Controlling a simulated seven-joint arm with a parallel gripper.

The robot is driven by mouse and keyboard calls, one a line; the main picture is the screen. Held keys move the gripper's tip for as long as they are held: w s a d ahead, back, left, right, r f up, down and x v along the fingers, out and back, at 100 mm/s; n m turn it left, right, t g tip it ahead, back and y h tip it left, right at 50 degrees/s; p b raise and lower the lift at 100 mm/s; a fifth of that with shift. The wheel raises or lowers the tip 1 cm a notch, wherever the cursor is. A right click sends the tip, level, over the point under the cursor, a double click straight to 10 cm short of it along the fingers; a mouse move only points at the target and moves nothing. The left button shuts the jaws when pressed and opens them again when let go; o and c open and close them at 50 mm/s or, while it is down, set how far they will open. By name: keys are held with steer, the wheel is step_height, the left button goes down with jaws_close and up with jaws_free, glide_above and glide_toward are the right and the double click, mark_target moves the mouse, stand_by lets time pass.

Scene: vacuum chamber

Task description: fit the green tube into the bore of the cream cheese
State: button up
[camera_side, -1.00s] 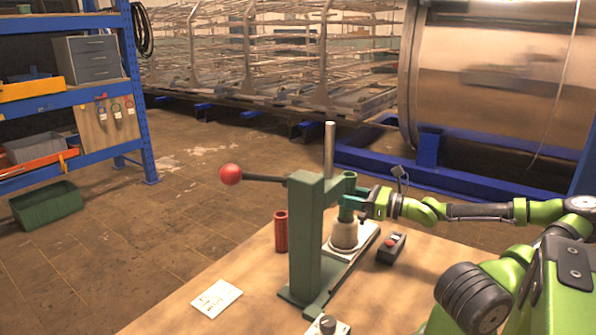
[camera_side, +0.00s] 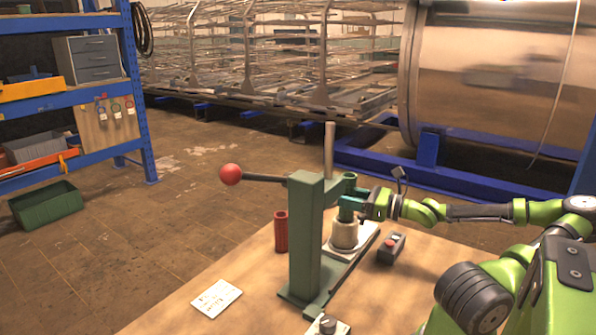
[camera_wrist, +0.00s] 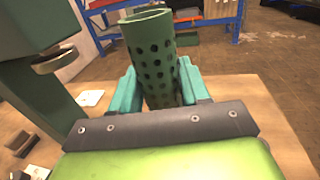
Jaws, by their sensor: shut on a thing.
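The green tube (camera_wrist: 152,58), perforated and open at its upper end, stands between the fingers of my gripper (camera_wrist: 158,92) in the wrist view. The gripper is shut on it. In the side view my gripper (camera_side: 352,204) is directly over the cream cheese (camera_side: 344,234), a short pale cylinder on the press base. The tube's lower end is at the top of the cheese; I cannot tell whether it is inside the bore. The bore is hidden by the tube and fingers, and the cheese does not show in the wrist view.
A green press (camera_side: 305,240) with a red-ball lever (camera_side: 230,174) stands close to the left of my gripper. A control box (camera_side: 391,248) is right of the cheese. A white card (camera_side: 216,298) lies on the table's open left part.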

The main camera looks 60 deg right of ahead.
steer(key=shift+f, duration=1.85)
steer(key=o, duration=1.1)
steer(key=s+d, duration=0.3)
steer(key=s, duration=1.3)
steer(key=shift+s, duration=0.35)
steer(key=shift+f, duration=0.1)
